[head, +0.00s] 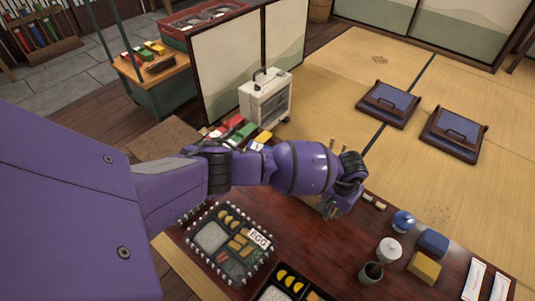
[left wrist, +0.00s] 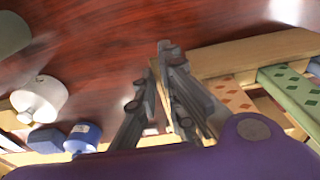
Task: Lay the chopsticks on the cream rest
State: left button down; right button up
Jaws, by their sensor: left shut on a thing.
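My left gripper (head: 343,197) reaches over the dark red table, its fingers partly hidden by the wrist. In the left wrist view its fingers (left wrist: 158,100) are close together around a thin tan piece, which I take to be the chopsticks; most of it is hidden. Two small pale blocks (head: 373,202) lie on the table just right of the gripper; I cannot tell which is the cream rest. My right gripper is out of view.
A bento with an EGG label (head: 193,256) and a second bento (head: 258,294) stand in front. A blue pot (head: 403,222), a white cup (head: 389,250), a dark cup (head: 371,273), a blue block (head: 433,242) and a yellow block (head: 424,267) stand at right.

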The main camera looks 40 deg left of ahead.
pick_arm(q)
jog(key=shift+w+r, duration=0.15)
jog(key=c, duration=1.8)
grip_release()
jog(key=shift+o, duration=0.6)
jog(key=o, duration=0.4)
jog(key=shift+r+p, duration=1.85)
jog(key=shift+r, duration=1.7)
jog(key=shift+f, duration=0.1)
